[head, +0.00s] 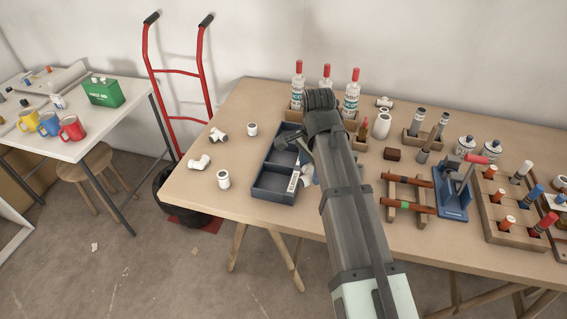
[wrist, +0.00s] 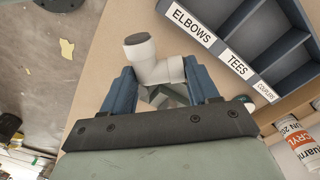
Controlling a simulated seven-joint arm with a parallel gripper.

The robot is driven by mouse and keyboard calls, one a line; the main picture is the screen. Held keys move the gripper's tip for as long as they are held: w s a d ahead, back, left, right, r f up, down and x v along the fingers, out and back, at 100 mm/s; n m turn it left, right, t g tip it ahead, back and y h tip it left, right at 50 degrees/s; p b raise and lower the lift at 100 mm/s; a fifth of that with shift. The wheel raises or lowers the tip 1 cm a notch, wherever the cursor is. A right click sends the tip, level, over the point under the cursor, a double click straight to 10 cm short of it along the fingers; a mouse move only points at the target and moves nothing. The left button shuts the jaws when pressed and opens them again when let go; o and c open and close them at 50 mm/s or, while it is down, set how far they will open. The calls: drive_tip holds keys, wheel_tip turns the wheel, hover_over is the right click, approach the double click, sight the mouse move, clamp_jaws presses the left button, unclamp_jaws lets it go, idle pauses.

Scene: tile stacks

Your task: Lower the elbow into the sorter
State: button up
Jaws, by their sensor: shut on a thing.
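A white pipe elbow (wrist: 155,62) with a dark open end is between the blue fingers of my gripper (wrist: 162,84) in the wrist view. The gripper is shut on it. The dark blue-grey sorter (wrist: 262,62) is at the upper right there, labelled ELBOWS, TEES and COUPLERS. The elbow appears outside the sorter, to the left of the ELBOWS label; its height is unclear. In the head view the sorter (head: 268,196) lies left of my arm, which hides part of it and most of the gripper.
Loose white fittings lie left of the sorter: a tee (head: 217,135), an elbow (head: 199,162) and couplers (head: 252,129) (head: 223,179). Red-capped bottles (head: 298,85) stand in a wooden holder behind it.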

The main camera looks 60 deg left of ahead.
hover_over(276, 183)
drive_tip(key=shift+f, duration=0.55)
drive_tip(key=shift+f, duration=0.2)
idle(0.7)
drive_tip(key=shift+f, duration=1.65)
drive_tip(key=shift+f, duration=2.55)
idle(1.4)
drive_tip(key=o, duration=1.1)
drive_tip(key=shift+r, duration=0.1)
